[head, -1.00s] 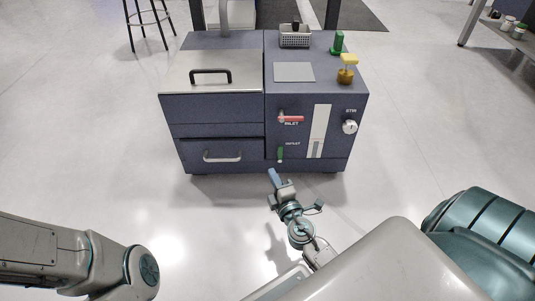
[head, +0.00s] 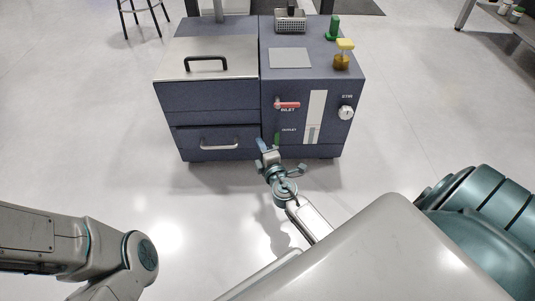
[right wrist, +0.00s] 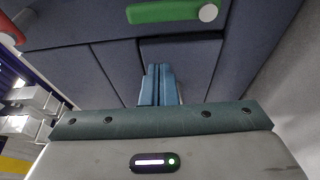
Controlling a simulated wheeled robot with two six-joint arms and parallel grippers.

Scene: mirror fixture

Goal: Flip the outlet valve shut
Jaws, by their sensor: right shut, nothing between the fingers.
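The outlet valve has a green handle (head: 277,138) low on the front of the dark blue cabinet, beside the OUTLET label. In the right wrist view the closed fingers (right wrist: 158,85) show a gap to the handle. My left gripper is out of view.
The red inlet handle (head: 288,104) lies horizontal above the outlet. A clear level strip (head: 315,118) and a white STIR knob (head: 346,113) are to the right. A drawer (head: 217,143) is at left. The floor in front is clear.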

